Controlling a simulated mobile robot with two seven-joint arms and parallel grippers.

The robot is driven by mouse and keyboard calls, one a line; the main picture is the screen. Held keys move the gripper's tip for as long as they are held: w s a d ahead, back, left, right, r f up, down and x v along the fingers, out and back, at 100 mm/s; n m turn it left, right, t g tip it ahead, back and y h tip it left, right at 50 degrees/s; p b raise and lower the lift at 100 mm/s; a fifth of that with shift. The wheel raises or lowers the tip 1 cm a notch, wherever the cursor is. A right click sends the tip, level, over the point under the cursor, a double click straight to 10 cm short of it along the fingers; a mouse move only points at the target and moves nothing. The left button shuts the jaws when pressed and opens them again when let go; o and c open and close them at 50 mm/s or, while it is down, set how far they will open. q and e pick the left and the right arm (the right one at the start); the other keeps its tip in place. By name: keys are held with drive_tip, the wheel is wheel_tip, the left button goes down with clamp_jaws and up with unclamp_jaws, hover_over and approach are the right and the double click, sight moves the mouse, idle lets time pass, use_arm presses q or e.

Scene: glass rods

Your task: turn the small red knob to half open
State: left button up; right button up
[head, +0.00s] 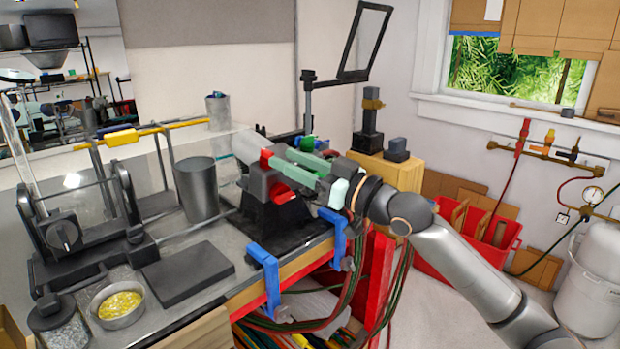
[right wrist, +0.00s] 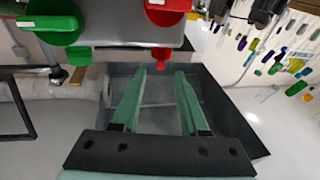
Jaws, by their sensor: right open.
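My right gripper (head: 290,163) reaches in from the right to the torch body (head: 248,151) at the bench's corner. Its pale green fingers are apart with nothing between them; they also show in the right wrist view (right wrist: 160,72). A small red part (right wrist: 161,56), likely the small red knob, shows just beyond the fingertips, partly hidden under the grey body. A larger red knob (right wrist: 168,12) and a green knob (right wrist: 52,22) with pale labels sit above it. In the head view a red part (head: 266,159) shows beside the fingertips. The knob's angle is not clear. My left gripper is out of view.
The torch stands on a black base (head: 270,222) near blue clamps (head: 266,275) at the bench edge. A grey cup (head: 198,190) and a bowl of yellow bits (head: 118,304) stand to the left. A yellow box (head: 388,170) with dark fittings is behind the arm.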

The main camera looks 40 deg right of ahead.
drive_tip(key=shift+b+v, duration=0.7)
drive_tip(key=shift+v, duration=1.25)
